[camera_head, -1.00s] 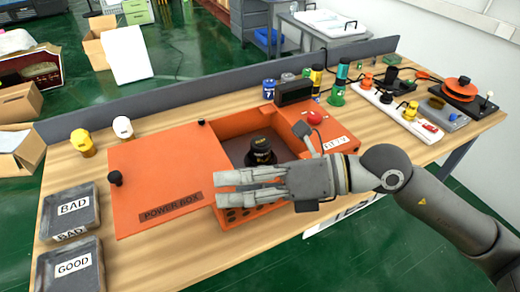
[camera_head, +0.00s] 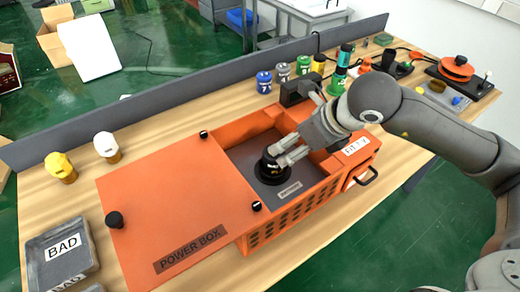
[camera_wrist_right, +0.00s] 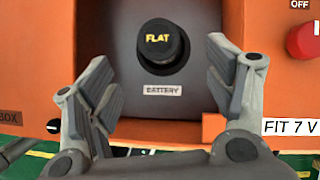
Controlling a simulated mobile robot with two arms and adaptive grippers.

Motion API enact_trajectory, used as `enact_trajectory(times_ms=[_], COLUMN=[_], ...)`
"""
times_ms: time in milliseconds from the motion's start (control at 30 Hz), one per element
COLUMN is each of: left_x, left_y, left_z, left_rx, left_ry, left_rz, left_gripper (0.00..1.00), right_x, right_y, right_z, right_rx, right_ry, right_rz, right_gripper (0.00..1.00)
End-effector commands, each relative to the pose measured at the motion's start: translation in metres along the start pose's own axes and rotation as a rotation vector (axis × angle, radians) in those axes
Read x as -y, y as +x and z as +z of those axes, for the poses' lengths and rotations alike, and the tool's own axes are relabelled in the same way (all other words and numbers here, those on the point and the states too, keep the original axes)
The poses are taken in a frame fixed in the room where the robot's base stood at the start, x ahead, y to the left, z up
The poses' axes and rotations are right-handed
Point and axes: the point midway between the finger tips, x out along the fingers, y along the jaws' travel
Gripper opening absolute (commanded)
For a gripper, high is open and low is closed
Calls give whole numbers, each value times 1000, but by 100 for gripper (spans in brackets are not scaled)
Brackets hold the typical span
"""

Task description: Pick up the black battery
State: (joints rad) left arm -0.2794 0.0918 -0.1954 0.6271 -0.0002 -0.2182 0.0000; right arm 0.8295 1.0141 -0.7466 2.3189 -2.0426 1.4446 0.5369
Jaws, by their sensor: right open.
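The black battery (camera_head: 270,167) stands upright in the grey recess of the orange power box (camera_head: 180,200). In the right wrist view the battery (camera_wrist_right: 160,45) shows the yellow word FLAT on its top, with a BATTERY label (camera_wrist_right: 161,90) in front of it. My right gripper (camera_head: 282,155) reaches into the box from the right, its fingertips beside the battery in the head view. In the right wrist view the gripper (camera_wrist_right: 160,95) is open, fingers spread, with the battery ahead between and beyond them. My left gripper is not in view.
A grey BAD tray (camera_head: 62,255) is at the lower left. Blue (camera_head: 264,82), grey, yellow and green batteries stand behind the box. A red button (camera_wrist_right: 303,42) sits on the box's right.

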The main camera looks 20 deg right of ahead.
Motion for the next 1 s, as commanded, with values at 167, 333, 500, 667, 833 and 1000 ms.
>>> enact_trajectory(times_ms=[167,333,500,667,833,1000], left_x=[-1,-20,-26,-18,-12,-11], left_y=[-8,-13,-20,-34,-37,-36], left_z=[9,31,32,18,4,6], left_rx=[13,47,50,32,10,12], left_ry=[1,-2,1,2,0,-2], left_rz=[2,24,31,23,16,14], left_gripper=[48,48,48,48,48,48], right_x=[-1,-1,-2,-2,-2,-2], right_y=[27,48,59,80,101,105], right_z=[0,0,4,11,9,8], right_rx=[-5,-3,-3,-4,-2,0], right_ry=[0,1,0,1,0,-2], right_rz=[4,3,4,5,3,3], right_gripper=[76,76,76,76,76,76])
